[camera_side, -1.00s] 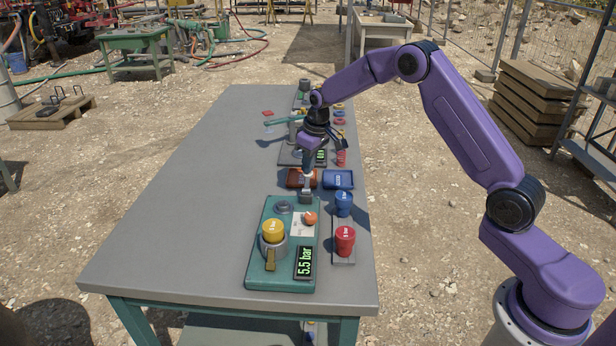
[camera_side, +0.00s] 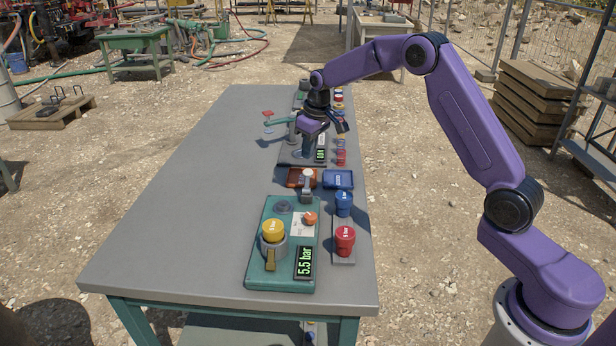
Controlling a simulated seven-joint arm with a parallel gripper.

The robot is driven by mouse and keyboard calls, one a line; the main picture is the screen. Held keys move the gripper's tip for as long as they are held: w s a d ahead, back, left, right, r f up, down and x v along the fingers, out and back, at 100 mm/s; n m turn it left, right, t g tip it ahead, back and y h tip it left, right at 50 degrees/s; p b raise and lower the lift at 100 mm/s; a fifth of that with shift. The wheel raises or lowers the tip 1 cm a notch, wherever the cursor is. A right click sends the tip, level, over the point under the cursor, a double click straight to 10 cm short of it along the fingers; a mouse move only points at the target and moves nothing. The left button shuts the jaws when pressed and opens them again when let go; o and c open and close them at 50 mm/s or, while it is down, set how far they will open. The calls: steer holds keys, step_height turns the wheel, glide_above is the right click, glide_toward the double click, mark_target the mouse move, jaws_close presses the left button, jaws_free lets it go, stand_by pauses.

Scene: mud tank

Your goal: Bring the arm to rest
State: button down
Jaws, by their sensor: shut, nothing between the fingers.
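My gripper (camera_side: 308,150) hangs from the purple arm above the far part of the grey workbench (camera_side: 185,200). It is shut and empty, over or near the second instrument panel; its small fingertips are hard to make out. A grey upright handle (camera_side: 307,186) stands at the far edge of the near green panel (camera_side: 262,283), apart from my gripper.
The near panel carries a yellow cap (camera_side: 273,231), an orange knob (camera_side: 310,218) and a display reading 5.5 bar (camera_side: 304,262). The bench's left side is clear.

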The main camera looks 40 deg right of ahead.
steer(key=shift+a, duration=0.1)
stand_by(0.8)
steer(key=s+a+r+n+g, duration=0.1)
steer(key=s+a+r+n, duration=0.15)
steer(key=s+a, duration=0.6)
steer(key=s+a+r+n, duration=0.25)
steer(key=s+a, duration=0.25)
steer(key=s, duration=0.6)
steer(key=s+d+n, duration=0.2)
steer(key=s+d, duration=0.1)
steer(key=s, duration=1)
steer(key=s+d+n+g, duration=0.1)
steer(key=s+d+n, duration=0.1)
steer(key=s, duration=1.1)
steer(key=shift+s+d+n, duration=0.3)
steer(key=shift+s+d, duration=0.05)
steer(key=shift+d, duration=0.05)
